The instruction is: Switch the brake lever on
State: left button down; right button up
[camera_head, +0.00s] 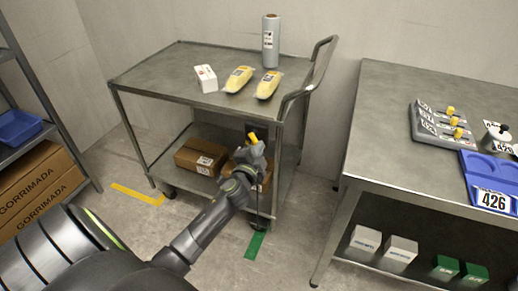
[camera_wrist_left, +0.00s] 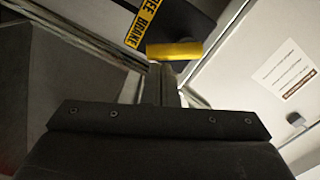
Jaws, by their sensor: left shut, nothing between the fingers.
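The brake lever, a yellow bar, is on the right end of the grey metal cart (camera_head: 150,72); it shows low on the cart in the head view (camera_head: 252,137). In the left wrist view the yellow lever (camera_wrist_left: 176,50) lies across just beyond my fingertips, beside a black and yellow label (camera_wrist_left: 143,20) reading "BRAKE" and part of "FREE". My left gripper (camera_head: 251,148) is at the lever, shut and empty. It shows in the left wrist view (camera_wrist_left: 164,82) too. Whether the fingers touch the lever I cannot tell. My right gripper is not in view.
A steel table (camera_head: 385,110) stands to the right, a shelf with cartons (camera_head: 40,185) to the left.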

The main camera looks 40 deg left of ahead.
pick_arm(q)
jog(key=shift+f+m, duration=0.1)
jog(key=shift+m, duration=0.2)
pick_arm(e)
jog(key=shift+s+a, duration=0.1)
pick_arm(q)
jog(key=shift+a+f+m, duration=0.2)
jog(key=shift+f+m, duration=0.05)
jog(key=shift+m, duration=0.45)
jog(key=a+m, duration=0.1)
jog(key=m, duration=0.2)
jog(key=a+f+m+b, duration=0.1)
jog(key=m, duration=0.3)
jog(key=a+m, duration=0.1)
jog(key=m, duration=0.2)
jog(key=shift+s+f+m, duration=0.25)
jog(key=shift+s+m, duration=0.05)
jog(key=shift+s, duration=0.1)
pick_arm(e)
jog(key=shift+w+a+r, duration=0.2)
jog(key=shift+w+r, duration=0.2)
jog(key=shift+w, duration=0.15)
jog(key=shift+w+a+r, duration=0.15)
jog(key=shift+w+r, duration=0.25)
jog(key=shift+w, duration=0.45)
pick_arm(q)
jog(key=shift+f, duration=0.15)
